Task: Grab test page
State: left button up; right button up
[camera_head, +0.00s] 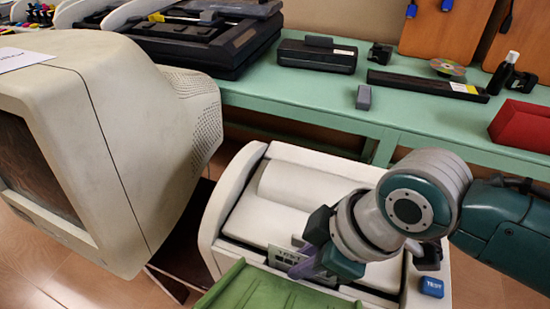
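A beige printer (301,185) stands at the lower middle, with a green tray (265,290) at its front. A small grey piece with dark print (286,257), perhaps the edge of the test page, shows at the printer's front slot above the tray. My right gripper (308,262) reaches in from the right and is over this slot, at the right end of the printed piece. The wrist hides part of the printer, and I cannot tell whether the fingers are closed on the piece. A blue button marked TEST (432,287) is at the printer's right front. My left gripper is out of view.
A large beige monitor (110,140) fills the left side, close to the printer. A green bench (330,105) behind carries a black device (317,55), a small grey block (364,97), a disc (447,67), a dark bottle (502,72) and a red box (522,125).

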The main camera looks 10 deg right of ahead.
jog(key=shift+f, duration=0.2)
dwell(0.7)
grip_shut()
dwell(1.3)
